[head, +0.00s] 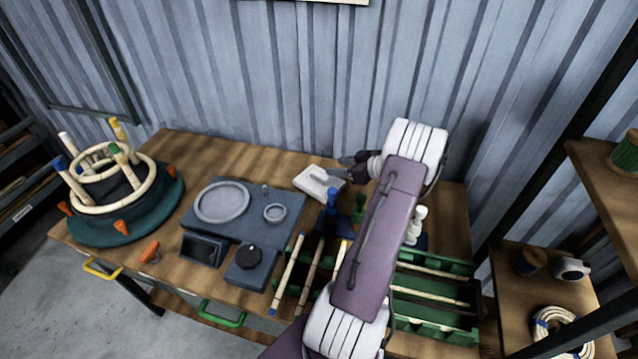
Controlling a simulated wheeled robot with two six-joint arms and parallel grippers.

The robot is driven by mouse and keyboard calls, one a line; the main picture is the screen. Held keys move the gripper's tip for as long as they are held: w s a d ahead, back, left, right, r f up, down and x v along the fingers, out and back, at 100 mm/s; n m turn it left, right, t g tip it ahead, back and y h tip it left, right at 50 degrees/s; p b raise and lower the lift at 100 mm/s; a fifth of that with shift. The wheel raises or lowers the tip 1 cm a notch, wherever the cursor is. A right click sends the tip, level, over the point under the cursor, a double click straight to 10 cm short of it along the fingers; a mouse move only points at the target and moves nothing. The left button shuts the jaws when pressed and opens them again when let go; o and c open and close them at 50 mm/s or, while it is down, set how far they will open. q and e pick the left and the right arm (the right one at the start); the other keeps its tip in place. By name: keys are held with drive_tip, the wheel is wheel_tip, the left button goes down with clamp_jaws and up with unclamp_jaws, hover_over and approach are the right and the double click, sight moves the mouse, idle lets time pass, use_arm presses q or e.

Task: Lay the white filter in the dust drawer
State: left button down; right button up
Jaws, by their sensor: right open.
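The white filter (315,184) is a pale, flat, roughly square piece near the back of the workbench, with a raised part on top. My right gripper (346,167) is open, with its dark fingers pointing left at the filter's back right edge. I cannot tell whether they touch it. A grey machine (246,208) with round rings stands to the left of the filter. At its front left is a dark open box (203,248), which may be the dust drawer; I cannot tell for sure. My left gripper is not in view.
A teal round jig (125,222) with a bent rattan frame stands at left. A green rack (435,312) with rattan sticks is at front right. Blue, green and white pegs stand partly behind my right arm. A corrugated wall closes the back. Bench is bare behind the machine.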

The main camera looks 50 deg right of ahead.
approach(322, 176)
drive_tip(key=shift+x, duration=1.1)
drive_tip(key=shift+p+x, duration=0.3)
drive_tip(key=shift+x, duration=0.8)
drive_tip(key=shift+p+x, duration=0.4)
drive_tip(key=shift+x, duration=2.4)
drive_tip(key=shift+s, duration=0.1)
clamp_jaws()
